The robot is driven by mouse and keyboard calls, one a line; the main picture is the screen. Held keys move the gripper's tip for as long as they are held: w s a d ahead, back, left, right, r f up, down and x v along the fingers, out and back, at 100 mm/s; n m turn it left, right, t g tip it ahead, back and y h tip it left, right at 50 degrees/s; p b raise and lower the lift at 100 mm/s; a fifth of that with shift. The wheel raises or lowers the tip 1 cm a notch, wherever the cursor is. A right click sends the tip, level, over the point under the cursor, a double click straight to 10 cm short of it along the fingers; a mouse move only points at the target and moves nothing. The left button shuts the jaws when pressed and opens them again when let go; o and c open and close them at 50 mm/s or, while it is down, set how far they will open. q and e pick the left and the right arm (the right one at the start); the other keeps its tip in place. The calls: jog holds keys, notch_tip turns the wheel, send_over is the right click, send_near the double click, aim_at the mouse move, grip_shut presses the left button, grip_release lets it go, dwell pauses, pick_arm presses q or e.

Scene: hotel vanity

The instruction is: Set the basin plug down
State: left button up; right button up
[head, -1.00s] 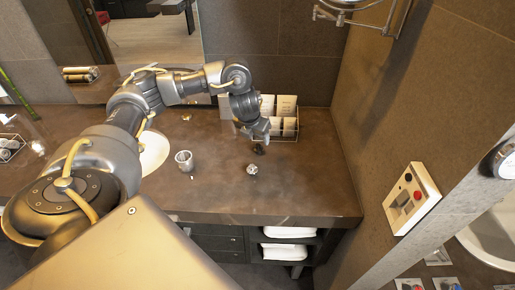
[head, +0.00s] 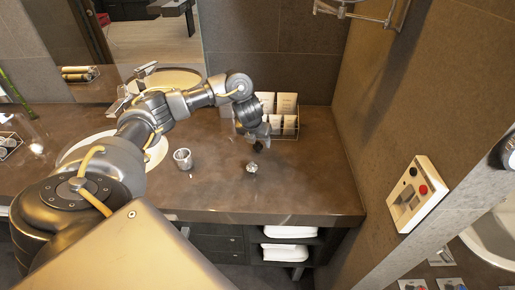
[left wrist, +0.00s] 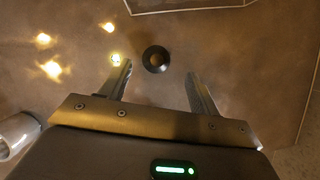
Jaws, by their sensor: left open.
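The basin plug (left wrist: 156,59), a small dark round piece with a lighter centre, shows in the left wrist view between and just beyond the fingers, over the brown counter. The fingers stand apart on either side, not closed on it. In the head view my left gripper (head: 260,145) points down low over the counter, in front of the wire basket. A small dark shape at its tips may be the plug, but it is too small to be sure. I cannot tell the exact gap between plug and counter.
A metal cup (head: 183,158) stands left of the gripper. A small shiny item (head: 252,168) is just in front. The wire basket (head: 285,134) holds white cards behind. The round basin (head: 80,150) is partly behind my arm. The right counter (head: 325,185) is clear.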

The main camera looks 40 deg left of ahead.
aim_at(258, 143)
pick_arm(q)
jog(key=x, duration=0.4)
jog(key=shift+w+a+f+p, duration=0.2)
jog(key=shift+a+p, duration=0.2)
jog(key=c, duration=1.1)
jog(key=shift+c, duration=0.2)
jog(key=shift+r, duration=0.15)
